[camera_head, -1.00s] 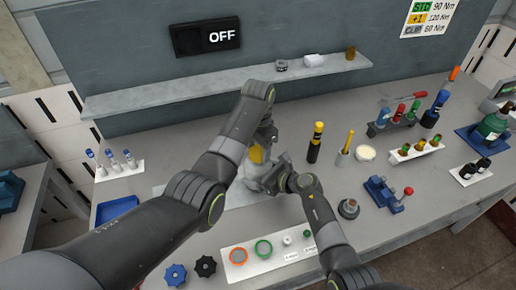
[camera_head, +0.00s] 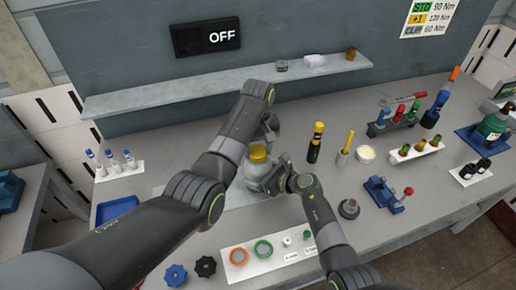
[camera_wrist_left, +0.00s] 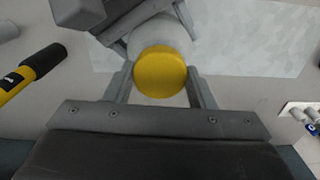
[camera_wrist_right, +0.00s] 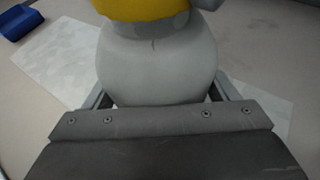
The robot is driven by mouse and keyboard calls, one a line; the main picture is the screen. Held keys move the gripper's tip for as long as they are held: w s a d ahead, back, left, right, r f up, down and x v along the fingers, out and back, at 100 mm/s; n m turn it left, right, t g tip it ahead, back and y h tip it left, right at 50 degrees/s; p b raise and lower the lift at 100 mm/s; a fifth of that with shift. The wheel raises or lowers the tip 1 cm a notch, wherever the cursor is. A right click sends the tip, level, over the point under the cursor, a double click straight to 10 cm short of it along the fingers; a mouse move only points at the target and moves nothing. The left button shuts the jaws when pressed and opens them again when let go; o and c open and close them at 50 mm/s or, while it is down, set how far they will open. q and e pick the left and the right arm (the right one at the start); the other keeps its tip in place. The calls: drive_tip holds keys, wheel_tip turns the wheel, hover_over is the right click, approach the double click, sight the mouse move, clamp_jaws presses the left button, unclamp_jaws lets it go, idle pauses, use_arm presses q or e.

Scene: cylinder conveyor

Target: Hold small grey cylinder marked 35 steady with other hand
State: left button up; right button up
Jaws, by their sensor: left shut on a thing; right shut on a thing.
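The small grey cylinder (camera_head: 250,183) stands upright on a pale mat (camera_head: 232,196), with a yellow cap (camera_head: 258,153) at its top. Its marking is not readable. My left gripper (camera_head: 262,145) comes from behind; in the left wrist view its fingers flank the yellow cap (camera_wrist_left: 160,72), shut on it. My right gripper (camera_head: 274,181) is low at the cylinder's right side. In the right wrist view its fingers are on both sides of the rounded grey body (camera_wrist_right: 155,70), shut on it. The fingertips are partly hidden behind the body.
A black-and-yellow tool (camera_head: 315,143) and a yellow-handled tool (camera_head: 345,148) stand right of the cylinder. A white tray with rings (camera_head: 265,252) and two knobs (camera_head: 190,271) lie in front. A blue tray (camera_head: 117,209) is left. A shelf (camera_head: 215,84) runs behind.

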sight(258, 151)
use_arm(q)
drive_tip(key=shift+r, duration=0.25)
idle(0.3)
drive_tip(key=shift+r, duration=0.9)
drive_tip(key=shift+r, duration=2)
use_arm(e)
drive_tip(key=o, duration=1.8)
drive_tip(key=shift+c, duration=0.2)
drive_tip(key=shift+o, duration=0.4)
drive_tip(key=shift+d, duration=0.1)
